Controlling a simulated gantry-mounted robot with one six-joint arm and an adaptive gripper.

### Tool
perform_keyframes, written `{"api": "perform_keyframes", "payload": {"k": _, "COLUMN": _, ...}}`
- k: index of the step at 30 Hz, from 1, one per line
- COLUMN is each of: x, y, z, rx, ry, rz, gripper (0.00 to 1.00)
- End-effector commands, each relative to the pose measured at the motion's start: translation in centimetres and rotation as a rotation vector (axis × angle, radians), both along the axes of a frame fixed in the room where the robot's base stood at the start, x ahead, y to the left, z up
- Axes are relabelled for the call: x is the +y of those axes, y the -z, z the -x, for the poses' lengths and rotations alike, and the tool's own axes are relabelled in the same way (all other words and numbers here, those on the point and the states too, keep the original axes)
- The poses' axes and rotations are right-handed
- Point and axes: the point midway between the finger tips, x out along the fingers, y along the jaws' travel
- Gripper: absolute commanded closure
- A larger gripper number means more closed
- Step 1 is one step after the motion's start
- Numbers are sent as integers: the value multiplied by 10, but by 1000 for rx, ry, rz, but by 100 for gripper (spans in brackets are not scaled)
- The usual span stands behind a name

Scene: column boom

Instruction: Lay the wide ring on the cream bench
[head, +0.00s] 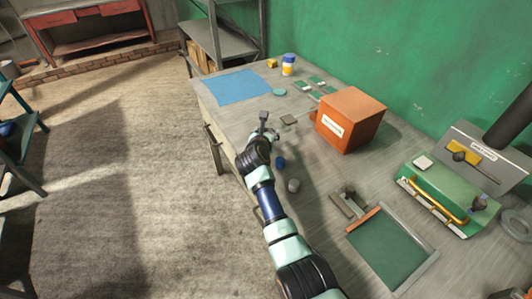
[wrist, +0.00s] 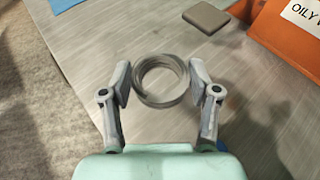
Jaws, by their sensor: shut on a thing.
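The wide ring (wrist: 158,102) is a grey-brown round band in the wrist view. My gripper (wrist: 160,82) is shut on it, with one finger pad on each side. In the head view my gripper (head: 264,118) is over the near left part of the bench (head: 237,118), whose worn top looks pale grey to cream. The ring is too small and covered to make out in the head view. Bench surface (wrist: 85,75) shows beneath the ring in the wrist view. I cannot tell how high the ring is above it.
A blue mat (head: 238,86) lies beyond my gripper. A brown square piece (head: 289,119) and an orange box (head: 350,120) are to the right. A blue cap (head: 281,162) and grey knob (head: 293,185) stand near my arm. A green tray (head: 390,250) lies nearer.

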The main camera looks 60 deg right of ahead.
Motion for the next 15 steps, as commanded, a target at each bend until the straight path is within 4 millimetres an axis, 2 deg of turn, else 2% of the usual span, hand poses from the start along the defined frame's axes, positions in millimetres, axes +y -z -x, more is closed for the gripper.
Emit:
{"api": "perform_keyframes", "payload": {"k": 8, "x": 0, "y": 14, "z": 0, "rx": -1, "ry": -1, "rz": 2, "gripper": 90}}
{"api": "perform_keyframes", "payload": {"k": 15, "x": 0, "y": 63, "z": 0, "rx": 0, "ry": 0, "rz": 1, "gripper": 90}}
